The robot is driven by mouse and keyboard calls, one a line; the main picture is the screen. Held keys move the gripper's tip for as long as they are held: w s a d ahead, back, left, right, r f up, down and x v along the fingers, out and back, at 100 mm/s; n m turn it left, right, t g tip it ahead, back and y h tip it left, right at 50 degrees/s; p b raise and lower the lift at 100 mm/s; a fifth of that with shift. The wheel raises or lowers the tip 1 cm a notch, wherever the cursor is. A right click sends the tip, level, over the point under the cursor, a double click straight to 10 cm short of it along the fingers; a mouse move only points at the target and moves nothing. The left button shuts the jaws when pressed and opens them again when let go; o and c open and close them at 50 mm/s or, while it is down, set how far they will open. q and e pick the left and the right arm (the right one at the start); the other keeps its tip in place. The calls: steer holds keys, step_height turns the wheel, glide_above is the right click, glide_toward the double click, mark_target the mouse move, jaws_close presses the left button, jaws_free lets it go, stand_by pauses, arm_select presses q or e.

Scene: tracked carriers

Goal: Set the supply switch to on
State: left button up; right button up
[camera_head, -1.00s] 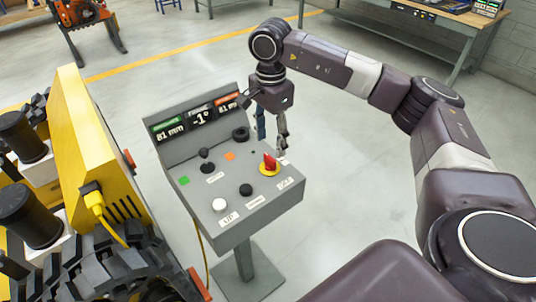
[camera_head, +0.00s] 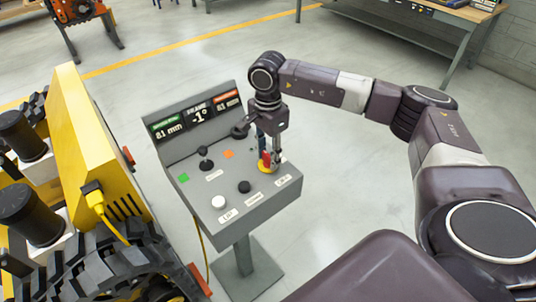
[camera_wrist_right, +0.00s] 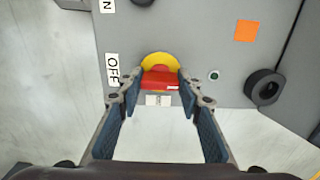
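The supply switch is a red handle (camera_head: 266,158) on a yellow round base (camera_head: 264,169), at the right side of the grey control panel (camera_head: 255,198). In the right wrist view the red handle (camera_wrist_right: 160,81) lies crosswise before the yellow base (camera_wrist_right: 160,61). My right gripper (camera_head: 267,160) is down at the switch. In the wrist view its fingers (camera_wrist_right: 160,86) are apart, one on each side of the handle. Contact with the handle is not clear. An OFF label (camera_wrist_right: 112,68) lies left of the switch. My left gripper is not in view.
The panel also has a white button (camera_head: 219,202), a black knob (camera_head: 244,187), a black joystick (camera_head: 206,160) and a display (camera_head: 197,116). A yellow tracked machine (camera_head: 100,150) stands close on the left. The floor right of the panel is clear.

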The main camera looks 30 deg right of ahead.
steer(key=c, duration=0.4)
steer(key=shift+m, duration=0.3)
steer(key=m+b, duration=0.2)
steer(key=shift+m, duration=0.4)
steer(key=m+b, duration=0.1)
steer(key=m, duration=0.3)
steer(key=m+b, duration=0.1)
steer(key=m, duration=0.4)
steer(key=m+b, duration=0.1)
steer(key=m, duration=0.4)
steer(key=shift+w+r, duration=0.1)
steer(key=shift+m, duration=0.3)
